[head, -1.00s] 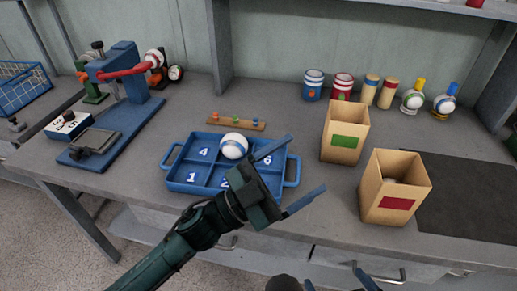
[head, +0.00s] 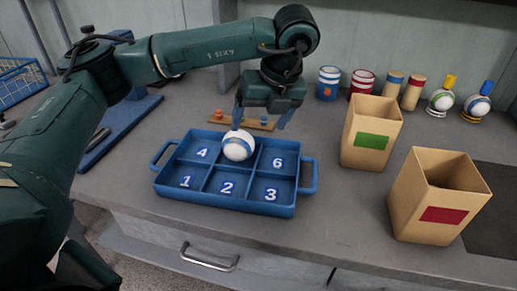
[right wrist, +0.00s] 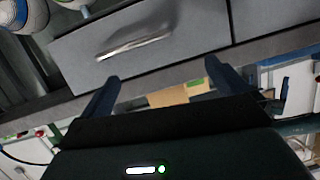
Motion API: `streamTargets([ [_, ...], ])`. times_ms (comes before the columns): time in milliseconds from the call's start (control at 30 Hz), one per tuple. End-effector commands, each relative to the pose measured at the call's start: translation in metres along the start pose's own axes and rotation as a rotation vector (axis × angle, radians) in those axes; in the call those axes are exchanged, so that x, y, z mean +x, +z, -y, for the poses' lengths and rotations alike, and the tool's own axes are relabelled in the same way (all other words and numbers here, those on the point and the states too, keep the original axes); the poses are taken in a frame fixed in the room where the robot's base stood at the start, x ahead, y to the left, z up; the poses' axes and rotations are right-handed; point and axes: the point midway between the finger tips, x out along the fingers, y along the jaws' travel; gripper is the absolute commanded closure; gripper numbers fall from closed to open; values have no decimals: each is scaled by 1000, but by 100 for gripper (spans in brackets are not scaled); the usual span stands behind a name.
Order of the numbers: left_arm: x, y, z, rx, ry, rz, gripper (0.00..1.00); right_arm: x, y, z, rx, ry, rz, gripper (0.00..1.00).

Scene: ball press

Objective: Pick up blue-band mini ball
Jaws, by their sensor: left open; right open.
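The white ball with a blue band (head: 238,149) sits in the top middle compartment of the blue tray (head: 227,210), whose other compartments show the numbers 4, 6, 1, 2 and 3. My left gripper (head: 261,122) points down over the back edge of the tray, its fingers spread. Its left finger shows just above the ball's top edge; I cannot tell whether they touch. The right finger is clear of the ball. My right gripper (right wrist: 162,72) is open and empty in the right wrist view, in front of a drawer. It is not in the head view.
A small wooden rack (head: 258,124) lies behind the tray. A green-label box (head: 371,140) and a red-label box (head: 440,214) stand to the right. Striped cans (head: 328,84) and small stands line the back. My left arm hides much of the blue press (head: 118,135).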

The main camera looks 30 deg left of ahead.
Motion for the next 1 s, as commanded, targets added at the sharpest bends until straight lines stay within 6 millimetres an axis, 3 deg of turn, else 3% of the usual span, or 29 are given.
streamTargets([
  [67,-5,15,-10,-61,31,56,19,0,2,0,1,0,-5,0],
  [167,-1,22,-16,-88,48,78,19,0,1,0,0,0,-9,0],
  [500,58,26,-18,-85,48,76,19,-2,0,-2,-5,4,-23,0],
  [767,78,26,-20,-84,47,75,19,-2,-1,-2,-6,4,-25,0],
  [1000,113,29,-23,-85,47,74,19,-2,-1,-2,-7,5,-26,0],
])
